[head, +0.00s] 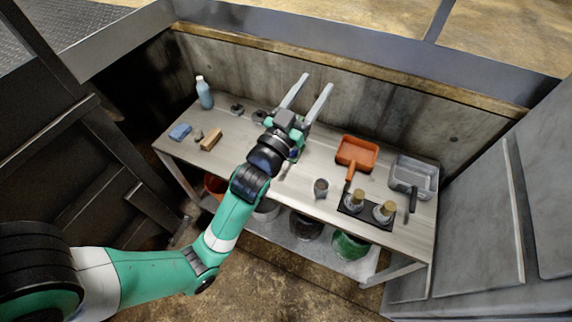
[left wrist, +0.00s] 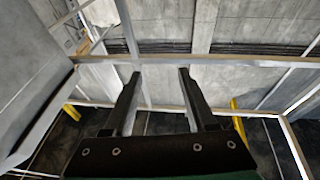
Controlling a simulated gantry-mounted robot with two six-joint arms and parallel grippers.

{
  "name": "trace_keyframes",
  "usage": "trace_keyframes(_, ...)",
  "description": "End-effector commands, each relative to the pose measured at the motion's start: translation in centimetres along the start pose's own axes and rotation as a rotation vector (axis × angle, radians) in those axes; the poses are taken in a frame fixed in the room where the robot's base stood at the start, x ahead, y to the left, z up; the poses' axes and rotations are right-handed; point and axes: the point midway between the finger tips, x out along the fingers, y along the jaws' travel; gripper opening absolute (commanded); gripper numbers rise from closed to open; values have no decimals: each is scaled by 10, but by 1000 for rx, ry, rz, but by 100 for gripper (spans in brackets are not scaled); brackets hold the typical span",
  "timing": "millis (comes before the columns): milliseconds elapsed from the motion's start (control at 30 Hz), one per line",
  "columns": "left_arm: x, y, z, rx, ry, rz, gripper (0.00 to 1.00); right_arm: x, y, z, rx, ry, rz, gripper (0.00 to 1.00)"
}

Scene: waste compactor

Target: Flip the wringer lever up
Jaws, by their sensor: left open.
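My left gripper (head: 318,81) reaches over the table in the head view. Its two fingers are apart with nothing between them, and they point up toward the back wall. In the left wrist view the open fingers (left wrist: 159,74) show against bare walls and beams. I cannot make out a wringer lever in either view. The gripper and forearm hide the middle of the table. My right gripper is not in view.
The table (head: 245,157) holds a blue bottle (head: 204,92), a blue sponge (head: 180,132), a wooden block (head: 211,138), a dark cup (head: 321,187), an orange pan (head: 358,152) and a grey pan (head: 411,176). Several buckets, including a green one (head: 348,246), stand below. A concrete wall (head: 250,75) rises behind.

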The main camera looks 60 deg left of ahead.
Motion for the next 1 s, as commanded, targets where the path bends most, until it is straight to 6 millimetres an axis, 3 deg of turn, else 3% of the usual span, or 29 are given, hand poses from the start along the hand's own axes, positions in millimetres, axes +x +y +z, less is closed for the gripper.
trace_keyframes(33,-31,-21,92,43,-65,-41,57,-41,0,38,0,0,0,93)
trace_keyframes(100,-63,-48,168,95,-140,-88,57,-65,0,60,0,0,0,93)
trace_keyframes(200,-108,-76,250,154,-229,-132,57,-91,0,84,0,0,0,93)
trace_keyframes(300,-142,-92,300,191,-292,-155,57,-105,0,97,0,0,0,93)
trace_keyframes(400,-159,-100,322,208,-324,-165,57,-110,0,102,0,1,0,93)
trace_keyframes(633,-158,-102,324,213,-332,-167,57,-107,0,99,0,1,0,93)
trace_keyframes(767,-143,-106,328,213,-331,-169,57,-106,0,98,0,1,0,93)
trace_keyframes(1000,-93,-116,345,213,-331,-168,57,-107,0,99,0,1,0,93)
